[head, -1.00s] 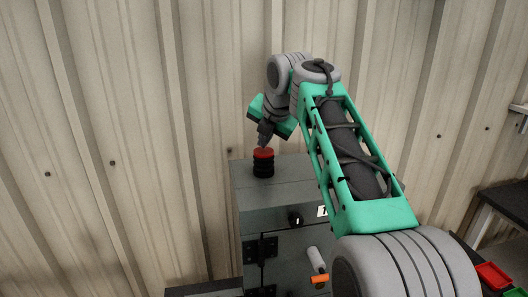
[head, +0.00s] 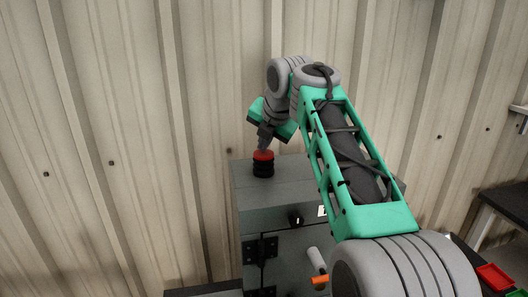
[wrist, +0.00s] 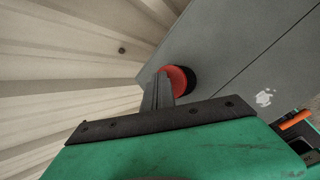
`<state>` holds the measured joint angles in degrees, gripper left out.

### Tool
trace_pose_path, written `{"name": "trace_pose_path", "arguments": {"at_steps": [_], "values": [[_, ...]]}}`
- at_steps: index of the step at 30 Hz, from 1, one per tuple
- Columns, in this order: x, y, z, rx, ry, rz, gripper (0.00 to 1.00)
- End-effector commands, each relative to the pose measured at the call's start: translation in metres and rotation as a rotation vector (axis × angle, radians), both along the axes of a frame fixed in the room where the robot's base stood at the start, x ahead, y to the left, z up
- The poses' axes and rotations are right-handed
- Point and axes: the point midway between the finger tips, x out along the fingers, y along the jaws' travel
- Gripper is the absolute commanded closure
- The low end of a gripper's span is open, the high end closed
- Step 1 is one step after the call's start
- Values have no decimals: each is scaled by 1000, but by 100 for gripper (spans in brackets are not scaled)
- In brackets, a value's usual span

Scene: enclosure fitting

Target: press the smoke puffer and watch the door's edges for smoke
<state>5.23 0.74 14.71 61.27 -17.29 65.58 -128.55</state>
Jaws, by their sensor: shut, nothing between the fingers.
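The smoke puffer (head: 263,165) is a black ribbed cylinder with a red top, standing on top of the grey enclosure (head: 285,185). My gripper (head: 264,146) is shut and empty, its fingertips at the red top, seemingly touching it. In the wrist view the closed fingers (wrist: 158,92) reach to the puffer's red top (wrist: 178,80) and cover part of it. The enclosure door (head: 290,258) looks closed, with black hinges on its left and a grey handle with an orange end. My arm hides the door's right side. I see no smoke at the visible edges.
A corrugated metal wall (head: 120,120) stands close behind the enclosure. A dark table with a red bin (head: 494,277) and a green bin is at the right. The space left of the enclosure looks open.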

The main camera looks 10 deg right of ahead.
Motion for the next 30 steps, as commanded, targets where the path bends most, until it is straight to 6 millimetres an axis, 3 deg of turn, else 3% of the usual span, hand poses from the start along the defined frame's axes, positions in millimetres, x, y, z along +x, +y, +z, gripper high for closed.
{"name": "trace_pose_path", "arguments": {"at_steps": [30], "values": [[0, 0, -13, 0, 5, 0, 100]]}}
